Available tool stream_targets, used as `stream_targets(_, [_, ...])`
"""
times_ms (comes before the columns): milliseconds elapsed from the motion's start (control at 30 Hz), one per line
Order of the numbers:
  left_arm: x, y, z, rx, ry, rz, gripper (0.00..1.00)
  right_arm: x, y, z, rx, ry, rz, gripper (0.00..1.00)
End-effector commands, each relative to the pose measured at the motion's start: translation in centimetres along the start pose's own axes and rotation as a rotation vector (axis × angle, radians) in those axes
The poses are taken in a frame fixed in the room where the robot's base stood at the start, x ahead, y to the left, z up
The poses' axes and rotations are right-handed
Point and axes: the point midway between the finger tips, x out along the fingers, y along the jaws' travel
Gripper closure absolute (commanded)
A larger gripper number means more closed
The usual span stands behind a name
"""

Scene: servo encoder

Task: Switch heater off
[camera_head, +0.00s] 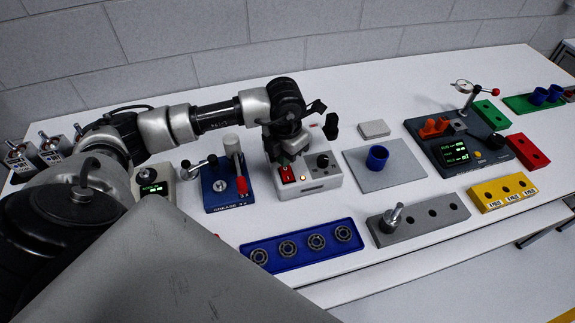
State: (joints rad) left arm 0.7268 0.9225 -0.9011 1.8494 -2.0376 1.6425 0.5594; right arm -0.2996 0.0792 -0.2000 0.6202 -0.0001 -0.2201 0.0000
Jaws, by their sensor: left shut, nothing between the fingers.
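The heater appears to be the pale box (318,183) in the middle of the table. Its front part has a red switch (287,174), a small glowing amber light and a black knob (323,161). My left gripper (290,158) points down just above and behind the red switch, with its fingers shut and empty. I cannot tell whether the fingertips touch the switch. The gripper and wrist hide much of the heater's back part. My right gripper is not in view.
A blue grease unit (228,196) with a red-tipped lever stands close left of the heater. A blue tray (290,265) with several bearings lies in front. A grey plate (368,183) with a blue cup (377,158) is to the right. A grey holed block (440,219) lies front right.

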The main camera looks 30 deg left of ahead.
Motion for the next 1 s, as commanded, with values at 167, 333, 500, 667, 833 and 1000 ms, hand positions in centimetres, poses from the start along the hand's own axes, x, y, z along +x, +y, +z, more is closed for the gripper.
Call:
stream_targets(167, [0.0,0.0,0.0,0.000,0.000,0.000,1.00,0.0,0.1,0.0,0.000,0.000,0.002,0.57])
stream_targets(333, [0.0,0.0,0.0,0.000,0.000,0.000,1.00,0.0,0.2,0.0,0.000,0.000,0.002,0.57])
stream_targets(500, [0.2,0.0,0.0,0.000,0.000,0.000,1.00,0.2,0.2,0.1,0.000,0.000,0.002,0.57])
stream_targets(667, [0.5,0.0,0.0,0.000,0.000,0.000,1.00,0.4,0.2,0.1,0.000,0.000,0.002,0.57])
stream_targets(833, [0.8,0.0,0.0,0.000,0.000,0.000,1.00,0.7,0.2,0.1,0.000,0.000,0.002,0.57])
stream_targets(1000, [1.0,0.0,0.0,0.000,0.000,0.000,1.00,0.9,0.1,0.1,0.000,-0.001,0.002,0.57])
